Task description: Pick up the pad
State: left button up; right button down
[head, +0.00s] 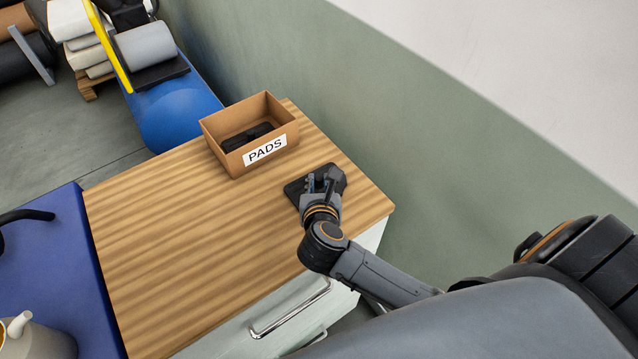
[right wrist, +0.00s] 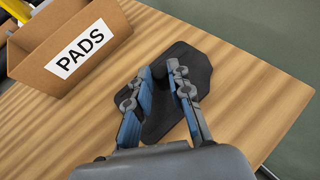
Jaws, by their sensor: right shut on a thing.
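The dark pad (head: 296,189) is at the right end of the wooden worktop, in front of the wall. In the right wrist view the pad (right wrist: 194,58) is a flat black shape with an uneven outline, partly hidden by my fingers. My right gripper (head: 321,180) is over the pad, and its fingers (right wrist: 160,72) are shut on part of it. I cannot tell whether the pad is clear of the worktop. My left gripper is not in view.
A cardboard box (head: 222,142) labelled PADS stands at the back of the wooden worktop (head: 190,240), with dark items inside. The worktop's left and middle are clear. A blue surface (head: 50,250) with a pale pot (head: 38,338) lies at left. The green wall (head: 420,150) runs behind.

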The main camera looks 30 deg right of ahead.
jog(key=shift+r+p, duration=0.45)
notch_tip(320, 180, up, 3)
jog(key=p, duration=0.3)
jog(key=shift+s+a+r, duration=0.1)
jog(key=shift+s+r, duration=0.05)
jog(key=d+r+p+v, duration=0.1)
jog(key=p+v, duration=0.5)
jog(key=v, duration=1)
jog(key=shift+d+r, duration=0.3)
jog(key=shift+r, duration=0.15)
jog(key=shift+f, duration=0.1)
